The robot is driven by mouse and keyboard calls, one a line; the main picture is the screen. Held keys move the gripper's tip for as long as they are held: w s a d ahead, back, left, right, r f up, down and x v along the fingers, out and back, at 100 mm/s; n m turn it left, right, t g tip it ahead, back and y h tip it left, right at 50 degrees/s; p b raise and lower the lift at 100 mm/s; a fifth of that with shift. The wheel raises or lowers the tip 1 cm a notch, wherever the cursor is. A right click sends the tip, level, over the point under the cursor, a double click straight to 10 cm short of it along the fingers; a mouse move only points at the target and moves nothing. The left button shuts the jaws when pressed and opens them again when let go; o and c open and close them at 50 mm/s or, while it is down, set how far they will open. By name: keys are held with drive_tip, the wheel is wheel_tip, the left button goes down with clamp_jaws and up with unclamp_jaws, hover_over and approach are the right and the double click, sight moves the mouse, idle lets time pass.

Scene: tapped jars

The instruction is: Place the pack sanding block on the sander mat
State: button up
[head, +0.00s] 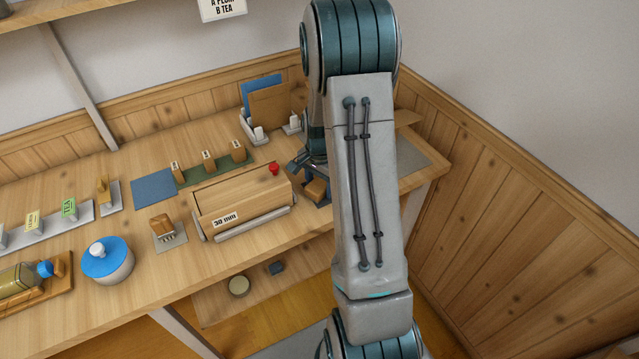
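My gripper (307,172) is beside the right end of the long wooden box, partly hidden by my arm. A small brown wooden block (316,189) shows at its dark fingers; I cannot tell whether the fingers are closed on it. Its label, if any, is not visible, so I cannot confirm it as the pack sanding block. A flat blue mat (153,187) lies bare left of a green strip. A flat grey mat (411,160) lies at the bench's right end, partly behind my arm. Neither has a readable name, so I cannot tell which is the sander mat.
The wooden box (243,203) marked 30 mm has a red knob. Several small tagged blocks stand on the green strip (222,167). Upright boards (270,105) stand behind.

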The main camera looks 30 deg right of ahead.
drive_tip(key=shift+o, duration=0.9)
drive_tip(key=shift+r, duration=0.25)
wheel_tip(320, 180, up, 11)
drive_tip(key=s+a+r+n+t, duration=0.1)
drive_tip(key=s+a+r+n, duration=0.3)
drive_tip(key=s, duration=0.5)
drive_tip(key=s+a+r+n+t, duration=0.2)
drive_tip(key=s+a+r+n, duration=0.3)
drive_tip(key=s+a+n, duration=0.4)
drive_tip(key=shift+s+a+r, duration=0.25)
drive_tip(key=shift+s+a, duration=0.2)
drive_tip(key=shift+s, duration=0.2)
